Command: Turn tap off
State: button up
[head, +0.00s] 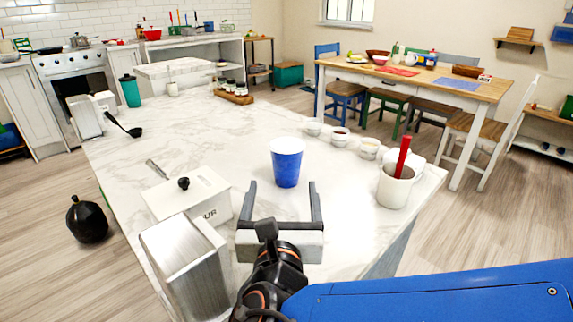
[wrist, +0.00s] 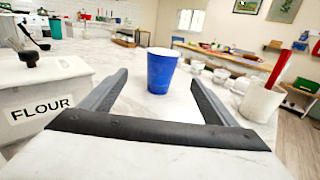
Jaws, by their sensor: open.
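I cannot make out a tap in either view. My gripper (head: 282,184) is open above the white marble island (head: 222,135). A blue cup (head: 286,166) with a white rim stands upright on the island, at or just beyond my fingertips. In the wrist view the cup (wrist: 161,72) shows between the open fingers (wrist: 160,77), with a gap on each side. Nothing is held.
A flour box (head: 205,200) and metal canister (head: 188,255) stand left of my gripper. A white pot with a red utensil (head: 394,188) stands right, near small bowls (head: 340,139). A ladle (head: 122,124) lies farther left. The island's middle is mostly clear.

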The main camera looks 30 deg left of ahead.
aim_at(285, 161)
jog(key=x, duration=1)
jog(key=shift+w+f, duration=0.1)
jog(key=shift+w, duration=0.25)
jog(key=shift+x, duration=2.65)
jog(key=shift+d+f, duration=0.1)
jog(key=shift+f, duration=0.05)
jog(key=c, duration=1.2)
jog(key=shift+c, duration=0.2)
notch_tip(285, 161, up, 10)
